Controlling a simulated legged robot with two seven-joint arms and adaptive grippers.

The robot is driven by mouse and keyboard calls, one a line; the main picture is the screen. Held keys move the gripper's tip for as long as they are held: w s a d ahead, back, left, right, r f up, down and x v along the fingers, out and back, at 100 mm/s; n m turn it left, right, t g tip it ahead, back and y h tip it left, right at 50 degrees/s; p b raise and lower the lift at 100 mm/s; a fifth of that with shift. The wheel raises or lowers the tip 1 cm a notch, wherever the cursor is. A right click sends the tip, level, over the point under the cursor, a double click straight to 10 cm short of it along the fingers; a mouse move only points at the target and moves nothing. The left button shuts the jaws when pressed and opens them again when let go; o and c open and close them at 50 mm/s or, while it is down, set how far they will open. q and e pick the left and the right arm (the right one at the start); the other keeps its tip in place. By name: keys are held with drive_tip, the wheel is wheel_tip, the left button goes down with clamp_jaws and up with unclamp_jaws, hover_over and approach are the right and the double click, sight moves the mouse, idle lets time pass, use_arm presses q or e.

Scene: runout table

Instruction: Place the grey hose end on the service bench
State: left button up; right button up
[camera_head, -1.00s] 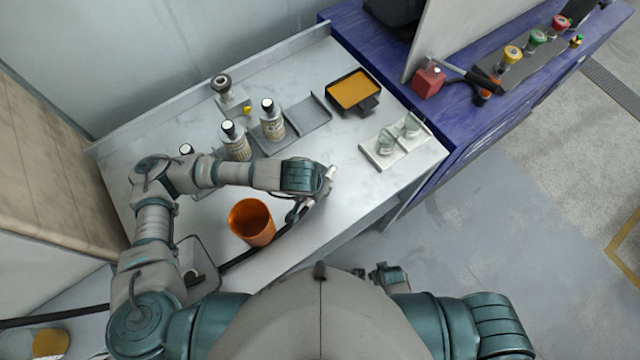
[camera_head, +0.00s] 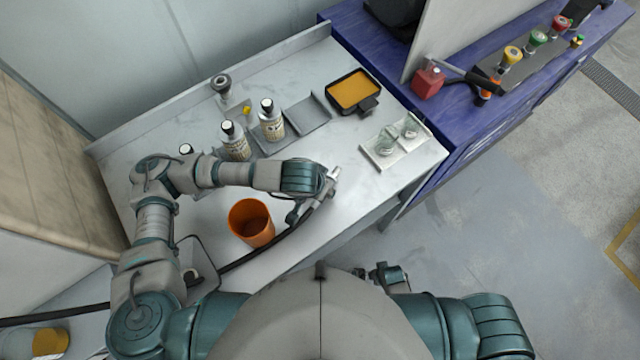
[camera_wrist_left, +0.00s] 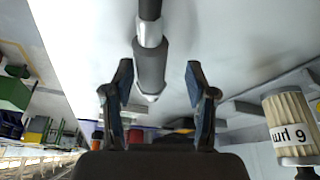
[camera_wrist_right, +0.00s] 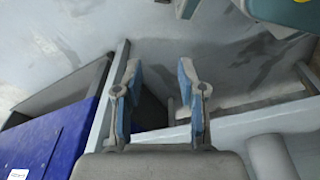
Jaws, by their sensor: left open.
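The grey hose end (camera_wrist_left: 151,65) has a silver collar and shows between the fingers of my left gripper (camera_wrist_left: 163,95) in the left wrist view. Those fingers are spread, with a gap visible on the right side of the hose end. In the head view my left gripper (camera_head: 318,195) is low over the front right part of the pale service bench (camera_head: 335,222). The hose end there is partly hidden by the gripper, and I cannot tell whether it touches the bench. The black hose (camera_head: 240,262) trails left. My right gripper (camera_wrist_right: 160,95) is open and empty, off the bench.
An orange cup (camera_head: 251,223) stands left of my left gripper. Clear bench lies between gripper and plate.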

use_arm(q)
drive_tip(key=v, duration=1.1)
drive_tip(key=shift+r, duration=0.15)
drive_tip(key=shift+d, duration=0.35)
